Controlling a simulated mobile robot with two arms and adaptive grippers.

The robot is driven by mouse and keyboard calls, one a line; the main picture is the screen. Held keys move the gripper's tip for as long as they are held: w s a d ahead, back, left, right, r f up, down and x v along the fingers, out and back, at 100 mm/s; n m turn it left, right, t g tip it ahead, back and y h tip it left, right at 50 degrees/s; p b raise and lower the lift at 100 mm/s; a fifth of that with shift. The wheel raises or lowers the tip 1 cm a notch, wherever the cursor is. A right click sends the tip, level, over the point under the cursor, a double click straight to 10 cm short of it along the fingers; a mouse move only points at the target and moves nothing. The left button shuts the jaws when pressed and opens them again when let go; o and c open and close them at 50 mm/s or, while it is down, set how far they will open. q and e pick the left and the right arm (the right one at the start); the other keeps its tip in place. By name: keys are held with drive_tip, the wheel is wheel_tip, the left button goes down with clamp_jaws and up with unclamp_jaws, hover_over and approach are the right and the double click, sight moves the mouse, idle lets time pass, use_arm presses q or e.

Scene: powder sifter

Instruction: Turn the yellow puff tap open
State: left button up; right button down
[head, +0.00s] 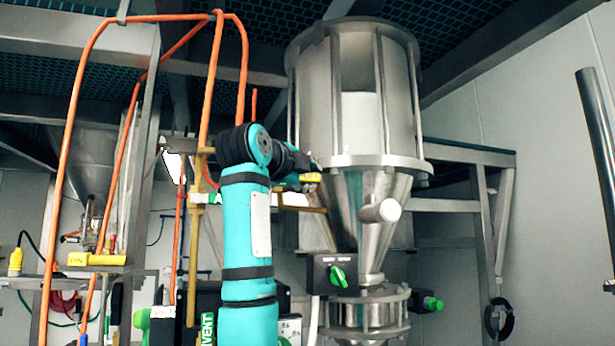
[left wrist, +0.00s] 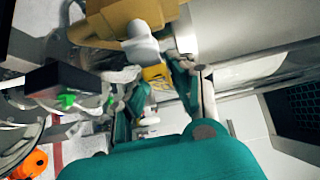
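The yellow puff tap (head: 311,178) shows as a small yellow handle left of the metal cone, right at the end of my left gripper (head: 303,166). In the left wrist view the yellow tap (left wrist: 155,73) lies in the gap between the teal fingers of my left gripper (left wrist: 152,92), below a white fitting and a brass-coloured body. The fingers stand apart. I cannot tell whether they touch the tap. My arm and gripper hide part of the tap in the head view. My right gripper is not in view.
The steel sifter hopper (head: 352,100) stands just right of the gripper. Below it is a black box with a green knob (head: 338,277). Orange hoses (head: 212,90) and a brass pipe (head: 193,250) run close to my left arm. A steel frame (head: 465,205) stands at right.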

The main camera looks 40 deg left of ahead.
use_arm(q)
drive_tip(key=shift+c, duration=1.1)
clamp_jaws()
